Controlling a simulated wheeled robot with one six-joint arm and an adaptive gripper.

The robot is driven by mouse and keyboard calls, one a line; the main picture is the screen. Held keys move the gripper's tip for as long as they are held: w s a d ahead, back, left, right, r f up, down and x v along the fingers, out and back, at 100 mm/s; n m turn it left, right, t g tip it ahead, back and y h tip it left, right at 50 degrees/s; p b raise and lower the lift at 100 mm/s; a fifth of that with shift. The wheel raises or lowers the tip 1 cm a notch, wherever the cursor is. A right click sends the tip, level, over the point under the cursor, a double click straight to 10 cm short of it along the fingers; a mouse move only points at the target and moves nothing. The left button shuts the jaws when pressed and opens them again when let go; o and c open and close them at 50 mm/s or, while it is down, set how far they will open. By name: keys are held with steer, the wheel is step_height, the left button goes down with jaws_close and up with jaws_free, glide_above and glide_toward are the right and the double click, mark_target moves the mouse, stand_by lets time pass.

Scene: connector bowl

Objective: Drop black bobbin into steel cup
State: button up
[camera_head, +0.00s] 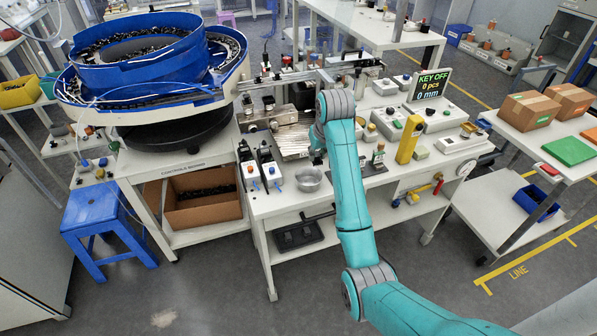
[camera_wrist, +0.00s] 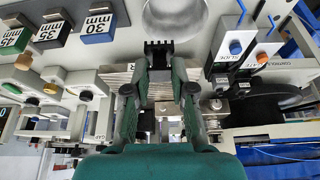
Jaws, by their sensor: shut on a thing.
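The steel cup (camera_head: 308,180) stands open and upright near the front edge of the white workbench. Its round grey bowl also shows at the top of the wrist view (camera_wrist: 178,16), cut by the frame edge. My gripper (camera_wrist: 159,66) is shut on a black ridged piece, the black bobbin (camera_wrist: 158,46), which sits between the fingertips. In the wrist view the bobbin appears just below the cup's rim, apart from it. In the head view my gripper (camera_head: 317,157) is above the bench just behind the cup; the bobbin is hidden there.
Two small switch boxes (camera_head: 259,170) stand left of the cup. A ribbed metal plate (camera_head: 292,141) lies behind it. A yellow post (camera_head: 409,139) stands to the right. Labelled blocks, one reading 30 mm (camera_wrist: 98,25), lie beside the cup in the wrist view.

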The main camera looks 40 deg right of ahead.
mark_target(317, 162)
steer(key=shift+w, duration=0.3)
steer(key=shift+w+f, duration=0.1)
steer(key=shift+f, duration=2.9)
steer(key=o, duration=0.9)
steer(key=shift+v, duration=3.8)
